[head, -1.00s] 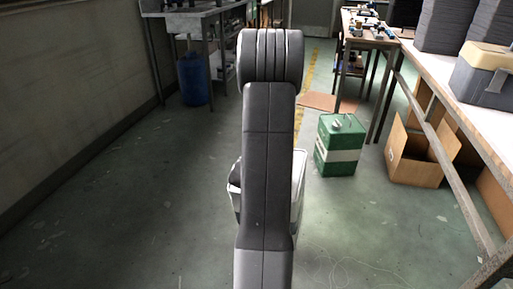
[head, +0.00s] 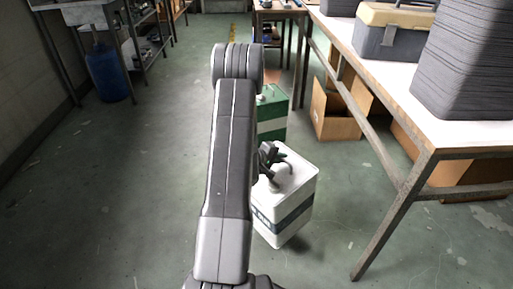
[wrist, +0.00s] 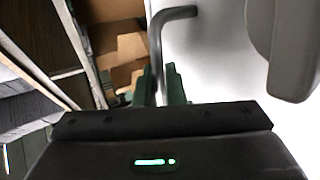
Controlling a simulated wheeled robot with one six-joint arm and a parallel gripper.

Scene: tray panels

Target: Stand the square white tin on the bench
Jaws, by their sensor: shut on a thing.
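The square white tin (head: 294,198) with a dark grey band hangs to the right of my arm in the head view, slightly tilted. A shadow on the floor below it suggests it is off the floor. My gripper (head: 268,160) is at its top, partly hidden by my arm, and is shut on its handle. In the wrist view the bent grey handle (wrist: 157,40) runs down between the fingertips (wrist: 158,88), and the tin's white top (wrist: 220,60) fills the right side. The bench (head: 390,86) has a white top and stands on the right, apart from the tin.
A grey toolbox with a tan lid (head: 392,38) and a tall dark stack (head: 470,65) stand on the bench. The top's near left part is clear. A green tin (head: 272,118) and an open cardboard box (head: 334,116) are on the floor. A bench leg (head: 395,222) stands right of the tin.

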